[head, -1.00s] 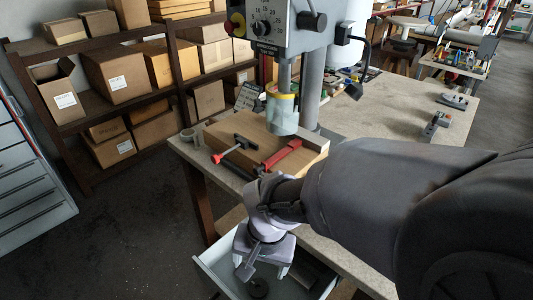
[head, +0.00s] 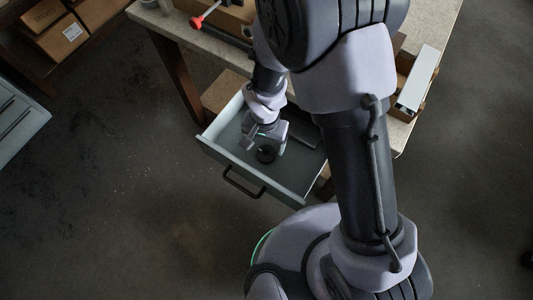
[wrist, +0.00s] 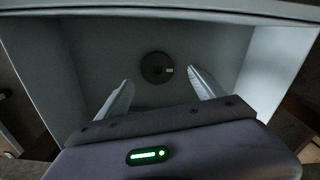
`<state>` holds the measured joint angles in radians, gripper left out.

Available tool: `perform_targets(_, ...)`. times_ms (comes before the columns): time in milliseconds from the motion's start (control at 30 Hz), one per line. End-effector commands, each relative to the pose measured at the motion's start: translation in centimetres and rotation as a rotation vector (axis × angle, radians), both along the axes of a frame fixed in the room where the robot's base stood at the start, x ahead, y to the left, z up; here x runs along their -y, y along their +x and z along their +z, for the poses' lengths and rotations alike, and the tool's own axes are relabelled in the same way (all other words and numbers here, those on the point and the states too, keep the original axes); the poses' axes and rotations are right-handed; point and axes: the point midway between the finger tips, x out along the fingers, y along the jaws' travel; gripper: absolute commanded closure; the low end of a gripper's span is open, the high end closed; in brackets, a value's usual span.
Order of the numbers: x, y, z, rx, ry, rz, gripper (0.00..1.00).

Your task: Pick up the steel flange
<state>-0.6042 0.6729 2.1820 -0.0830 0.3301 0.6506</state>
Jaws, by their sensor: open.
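The steel flange (wrist: 155,68) is a dark round disc with a centre hole and a small pale mark on its right side. It lies on the floor of the open drawer (wrist: 275,60). In the head view the flange (head: 266,154) shows just below my gripper (head: 262,146). In the wrist view my gripper (wrist: 161,90) has its two fingers spread wide, with the flange beyond and between their tips. The fingers do not touch it. My gripper is open and empty, over the drawer.
The drawer's front wall with a dark handle (head: 243,186) stands toward the lower left. A grey flat item lies at the drawer's right side. The workbench (head: 205,35) is above the drawer. A red-knobbed clamp (head: 197,21) sits on the bench.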

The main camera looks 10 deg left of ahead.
Motion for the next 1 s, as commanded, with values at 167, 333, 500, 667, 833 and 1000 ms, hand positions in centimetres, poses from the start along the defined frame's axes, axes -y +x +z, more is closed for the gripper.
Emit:
perform_targets(167,0.5,-0.4,-4.0,-0.002,-0.002,-0.001,0.22)
perform_targets(333,0.4,-0.4,-4.5,-0.001,-0.001,-0.001,0.22)
perform_targets(500,0.4,-0.4,-4.4,-0.001,-0.001,0.000,0.39)
perform_targets(667,0.4,-0.4,-4.4,-0.001,-0.001,0.000,0.71)
perform_targets(833,0.4,-0.4,-4.4,-0.001,-0.001,0.000,1.00)
perform_targets(1000,0.4,-0.3,-4.4,0.000,0.000,0.000,1.00)
